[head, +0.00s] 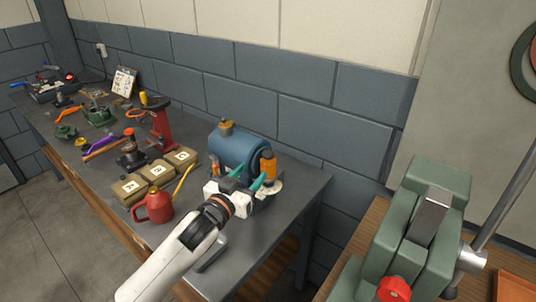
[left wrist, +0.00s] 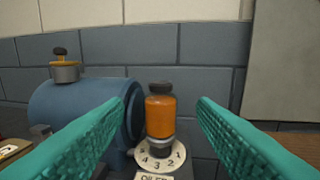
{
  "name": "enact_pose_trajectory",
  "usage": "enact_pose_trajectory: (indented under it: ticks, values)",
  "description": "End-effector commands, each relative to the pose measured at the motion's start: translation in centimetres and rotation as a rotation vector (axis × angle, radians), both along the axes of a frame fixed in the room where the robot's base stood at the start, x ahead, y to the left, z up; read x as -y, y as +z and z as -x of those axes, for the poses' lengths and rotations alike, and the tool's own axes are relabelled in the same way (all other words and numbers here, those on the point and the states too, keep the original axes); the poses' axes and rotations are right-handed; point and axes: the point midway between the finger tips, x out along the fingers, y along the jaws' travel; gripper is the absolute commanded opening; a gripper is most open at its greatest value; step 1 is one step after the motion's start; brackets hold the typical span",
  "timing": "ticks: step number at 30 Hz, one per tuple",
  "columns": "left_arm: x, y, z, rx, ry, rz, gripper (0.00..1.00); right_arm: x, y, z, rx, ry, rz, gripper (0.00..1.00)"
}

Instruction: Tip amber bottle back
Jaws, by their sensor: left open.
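The amber bottle (left wrist: 160,112) has a dark cap and stands upright in the left wrist view, on a grey fitting above a white numbered dial (left wrist: 163,156). In the head view the amber bottle (head: 268,166) is at the right side of the blue cylindrical casing (head: 233,146). My left gripper (head: 257,184) is open, with teal fingers reaching toward the bottle. In the left wrist view the fingers are to either side of the bottle, with gaps on both sides and no visible contact. My right gripper is not in view.
The blue casing (left wrist: 75,106) with a brass cap lies close left of the bottle. A green vise (head: 415,225) stands at right. A block wall is behind.

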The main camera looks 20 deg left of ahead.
Motion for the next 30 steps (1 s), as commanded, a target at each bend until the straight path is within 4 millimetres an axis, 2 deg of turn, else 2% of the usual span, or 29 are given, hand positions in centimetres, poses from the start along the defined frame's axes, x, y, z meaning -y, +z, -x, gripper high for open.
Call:
enact_pose_trajectory:
  ticks: [9,15,21,29,30]
  values:
    - [1.2,0.3,-6.3,-0.001,0.002,0.000,0.52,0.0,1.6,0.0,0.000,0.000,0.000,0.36]
    - [1.8,0.1,-8.9,-0.001,0.002,-0.001,0.52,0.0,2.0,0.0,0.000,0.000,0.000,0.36]
    - [2.0,0.0,-10.0,-0.002,0.001,-0.001,0.52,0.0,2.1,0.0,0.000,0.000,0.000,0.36]
    - [2.0,-0.1,-10.1,-0.002,0.001,-0.001,0.52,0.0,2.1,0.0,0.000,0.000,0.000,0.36]
    - [2.0,-0.1,-10.0,-0.002,0.001,-0.001,0.47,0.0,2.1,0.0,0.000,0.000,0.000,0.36]
